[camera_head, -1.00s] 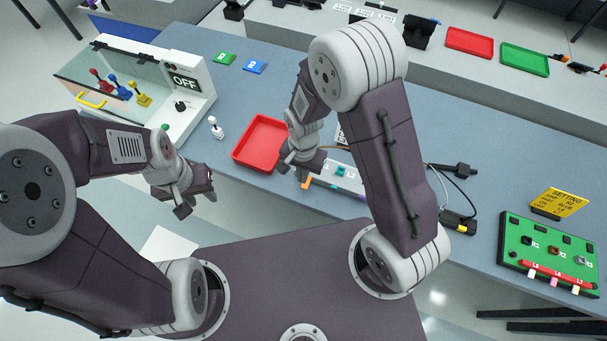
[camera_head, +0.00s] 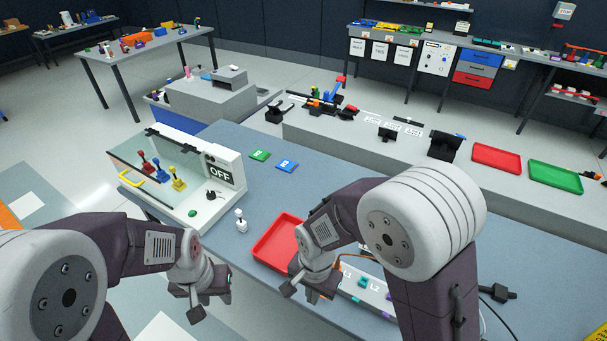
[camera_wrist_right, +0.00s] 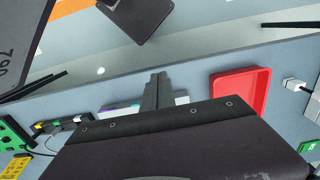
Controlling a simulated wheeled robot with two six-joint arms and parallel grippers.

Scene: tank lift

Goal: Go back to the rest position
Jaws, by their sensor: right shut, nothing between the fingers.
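My left gripper (camera_head: 208,300) hangs at the near left, in front of the table's near edge; the picture does not show clearly whether its fingers are apart. My right gripper (camera_head: 302,284) is beside the near right side of the red tray (camera_head: 268,247). In the right wrist view, the right gripper's fingers (camera_wrist_right: 158,90) are together and empty, with the red tray (camera_wrist_right: 245,92) to their right. Both arms are bent in front of my body, and neither gripper visibly holds anything.
A clear-covered box with levers and an OFF panel (camera_head: 219,174) stands at the left of the blue-grey table (camera_head: 330,192). A small white joystick (camera_head: 240,222) stands before it. A strip with coloured buttons (camera_head: 372,290) lies near the right gripper, partly hidden by my arm.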

